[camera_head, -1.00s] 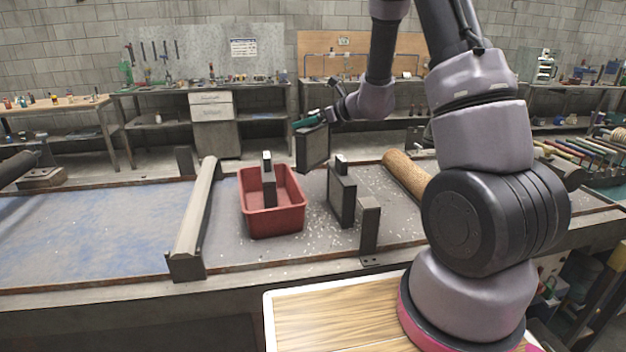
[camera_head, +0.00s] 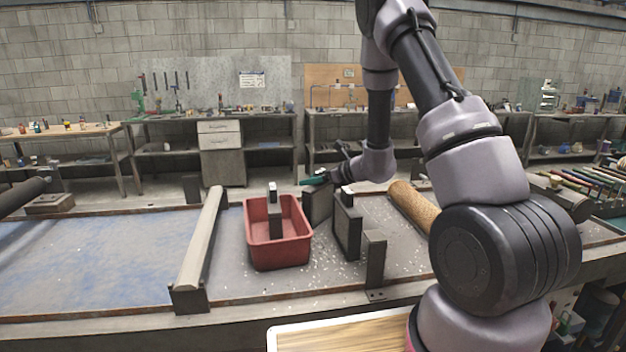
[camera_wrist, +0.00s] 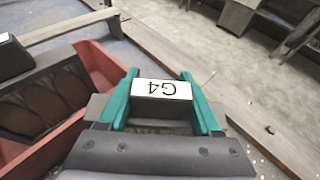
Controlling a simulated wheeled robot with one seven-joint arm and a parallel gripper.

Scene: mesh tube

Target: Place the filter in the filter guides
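My gripper (camera_head: 316,180) has teal fingers and is shut on a dark flat filter (camera_head: 318,206). In the wrist view the gripper (camera_wrist: 162,102) clasps the filter's top block, which has a white label (camera_wrist: 162,90) reading G4. The filter hangs upright, low over the table, behind and right of the red bin. A similar dark panel with a white-topped block (camera_head: 347,228) stands in front and to the right. Another filter-like piece (camera_head: 275,222) stands in the red bin. I cannot clearly make out the guides or whether the held filter touches anything.
The red bin (camera_head: 280,256) stands close left of the held filter. A dark post (camera_head: 375,260) is at the table's front edge. A brown mesh tube (camera_head: 414,208) lies to the right. A grey rail (camera_head: 203,240) crosses the table left of the bin.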

